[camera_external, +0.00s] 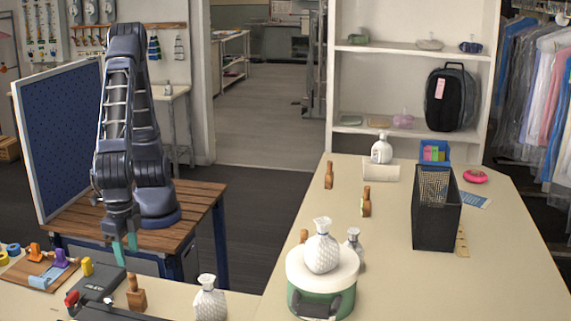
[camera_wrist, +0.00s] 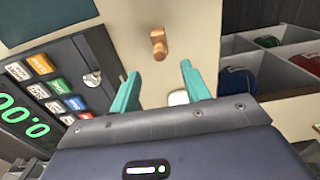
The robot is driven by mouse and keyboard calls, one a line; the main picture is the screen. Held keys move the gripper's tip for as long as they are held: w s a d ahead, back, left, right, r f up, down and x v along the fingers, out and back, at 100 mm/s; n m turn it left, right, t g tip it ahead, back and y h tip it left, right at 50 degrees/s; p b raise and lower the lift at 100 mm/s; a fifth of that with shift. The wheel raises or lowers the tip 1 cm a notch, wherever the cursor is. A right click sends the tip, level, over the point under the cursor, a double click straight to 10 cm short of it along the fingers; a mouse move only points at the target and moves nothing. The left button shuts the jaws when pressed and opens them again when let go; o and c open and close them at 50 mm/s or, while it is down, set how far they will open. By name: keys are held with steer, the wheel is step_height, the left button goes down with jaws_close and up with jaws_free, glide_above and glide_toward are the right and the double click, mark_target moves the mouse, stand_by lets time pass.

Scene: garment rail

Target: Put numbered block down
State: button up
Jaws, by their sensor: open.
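My gripper (camera_external: 126,248) hangs pointing down over the near left counter, its two teal fingers apart. In the wrist view the fingers (camera_wrist: 160,70) stand wide apart with nothing between them. A wooden piece with a rounded knob (camera_wrist: 158,43) lies beyond the fingertips, apart from them; it looks like the wooden handled piece (camera_external: 136,293) on the counter in the external view. I can make out no number on any block.
A dark register with coloured keys (camera_wrist: 55,85) and a lit display is left of the fingers; a divided tray (camera_wrist: 268,65) is right. A white patterned bottle (camera_external: 209,299) stands on the counter. A black mesh bin (camera_external: 436,215) and green-sided round box (camera_external: 321,284) occupy the right counter.

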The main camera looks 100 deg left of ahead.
steer(key=shift+r, duration=0.1)
steer(key=w+a+r, duration=0.4)
steer(key=a, duration=0.6)
steer(key=w+a+r+t+h, duration=0.1)
steer(key=w+a+r, duration=0.3)
steer(key=a, duration=0.6)
steer(key=w+a+r, duration=0.4)
steer(key=a, duration=0.6)
steer(key=s+a+r+t, duration=0.1)
steer(key=s+a, duration=0.1)
steer(key=a, duration=0.7)
steer(key=s+a+r+t, duration=0.1)
steer(key=s+a, duration=0.1)
steer(key=a, duration=0.7)
steer(key=s+a+f+t+y, duration=0.1)
steer(key=s+a+f, duration=0.1)
steer(key=s+a, duration=0.8)
steer(key=a, duration=0.2)
steer(key=shift+a+f+t, duration=0.3)
steer(key=shift+f, duration=0.05)
steer(key=shift+s, duration=0.1)
steer(key=shift+c, duration=0.2)
